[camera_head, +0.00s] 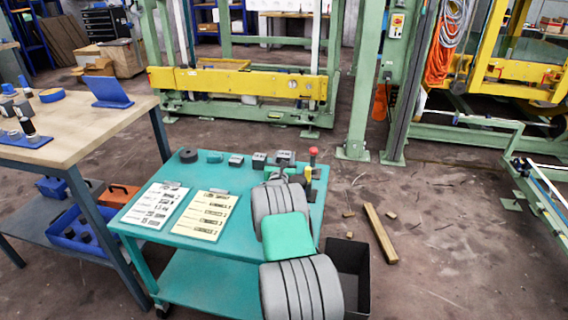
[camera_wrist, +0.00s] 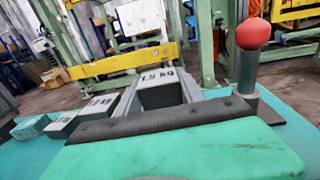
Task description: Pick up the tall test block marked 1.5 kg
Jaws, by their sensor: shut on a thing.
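The tall test block is dark grey with a light top marked 1.5 KG (camera_wrist: 160,92) in the wrist view. It stands between the two fingers of my gripper (camera_wrist: 160,98), which are shut on it. In the head view the block (camera_head: 286,155) is at the far right part of the teal cart top, partly hidden by my gripper (camera_head: 281,170) and arm. It looks upright. The frames do not clearly show whether its base touches the cart.
Smaller marked blocks (camera_head: 236,160) stand in a row left of it, with a black round piece (camera_head: 188,156). A red-knobbed post (camera_head: 313,158) stands close on the right. Two printed sheets (camera_head: 207,215) lie on the teal cart (camera_head: 150,232). A black bin (camera_head: 350,265) is beside the cart.

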